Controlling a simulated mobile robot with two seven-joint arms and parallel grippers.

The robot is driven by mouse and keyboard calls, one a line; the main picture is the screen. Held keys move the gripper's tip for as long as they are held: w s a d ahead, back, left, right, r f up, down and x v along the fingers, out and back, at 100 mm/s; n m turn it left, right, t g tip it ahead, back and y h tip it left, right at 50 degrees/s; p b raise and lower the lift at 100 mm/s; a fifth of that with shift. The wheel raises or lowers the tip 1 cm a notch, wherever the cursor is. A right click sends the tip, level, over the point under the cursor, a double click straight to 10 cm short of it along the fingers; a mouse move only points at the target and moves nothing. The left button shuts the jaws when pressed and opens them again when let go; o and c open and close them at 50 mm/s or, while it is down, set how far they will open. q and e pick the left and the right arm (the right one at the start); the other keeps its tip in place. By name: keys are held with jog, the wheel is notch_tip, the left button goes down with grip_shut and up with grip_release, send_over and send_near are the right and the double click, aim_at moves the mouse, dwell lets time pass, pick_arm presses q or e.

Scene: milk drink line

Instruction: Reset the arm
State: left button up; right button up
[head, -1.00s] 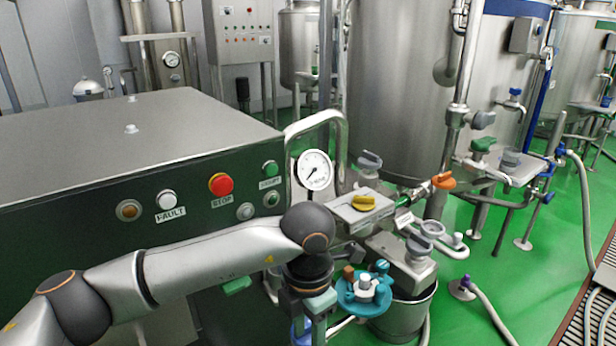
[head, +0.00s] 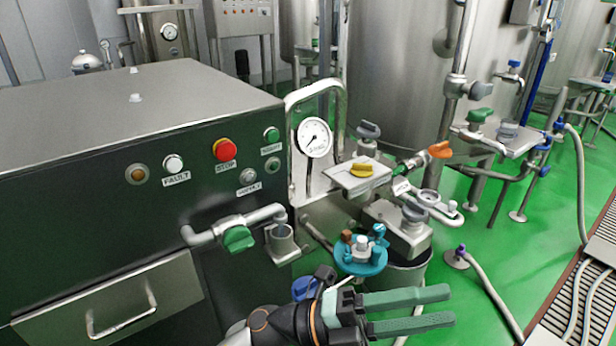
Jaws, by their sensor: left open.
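My left gripper (head: 448,307) is at the bottom of the head view, right of centre. Its two green fingers point to the right and stand apart, with nothing between them. It is in front of and below the teal valve fitting (head: 361,256), and a gap shows between them in the picture. My left wrist comes in from the bottom edge; the rest of the arm is out of view. My right gripper is not in view.
The dark machine cabinet (head: 90,215) with stop and fault buttons, a green-handled tap (head: 238,238) and a drawer (head: 118,298) fills the left. A pressure gauge (head: 314,138), yellow knob (head: 362,169) and orange handle (head: 440,150) stand behind the gripper.

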pick_arm(q)
jog(key=w+a+f+n+t+y, duration=0.55)
jog(key=w+a+n+t, duration=0.4)
jog(key=n+t, duration=0.9)
jog(key=a+f+n+y, duration=0.7)
jog(key=a+f+n, duration=0.1)
jog(key=f, duration=0.2)
jog(key=s+a+f+n+g+y, duration=0.35)
jog(key=s+a+f, duration=0.2)
jog(key=f, duration=0.45)
jog(key=s+a+f+n+g+y, duration=0.3)
jog(key=s+a+f+n, duration=0.15)
jog(key=s+f, duration=0.4)
jog(key=a+r+p, duration=0.3)
jog(key=r+p, duration=0.8)
jog(key=p, duration=0.6)
jog(key=shift+s+a+r+y, duration=0.25)
jog(key=shift+s+r+y, duration=0.05)
jog(key=shift+s, duration=0.1)
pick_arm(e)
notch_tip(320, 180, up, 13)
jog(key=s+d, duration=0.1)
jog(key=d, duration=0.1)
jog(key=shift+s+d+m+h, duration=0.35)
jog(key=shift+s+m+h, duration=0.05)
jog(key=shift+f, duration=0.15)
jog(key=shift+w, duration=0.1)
